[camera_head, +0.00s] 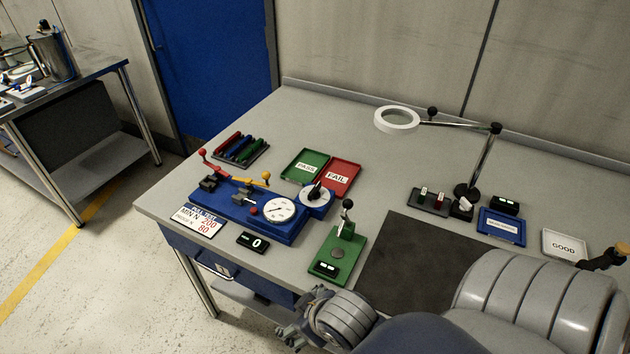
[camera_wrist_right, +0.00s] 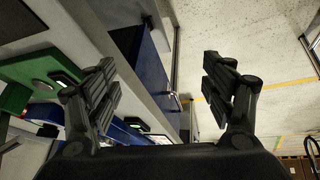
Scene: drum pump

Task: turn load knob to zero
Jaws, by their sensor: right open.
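The load knob (camera_head: 316,193), a black pointer knob on a white round dial, stands at the right end of the blue test fixture (camera_head: 232,207). Its exact setting is too small to read. Beside it is a white round gauge (camera_head: 280,209). My right gripper (camera_head: 305,318) is beyond the front edge of the bench, well short of the knob and partly hidden by its own arm. In the right wrist view the gripper (camera_wrist_right: 160,70) has its fingers wide apart with nothing between them. My left gripper is not in view.
A black display (camera_head: 252,242) reads 0. A green fixture (camera_head: 338,254) with an upright lever stands between my right gripper and the knob. Green PASS (camera_head: 304,164) and red FAIL (camera_head: 339,174) trays lie behind the knob. A magnifier lamp (camera_head: 398,120) overhangs the bench.

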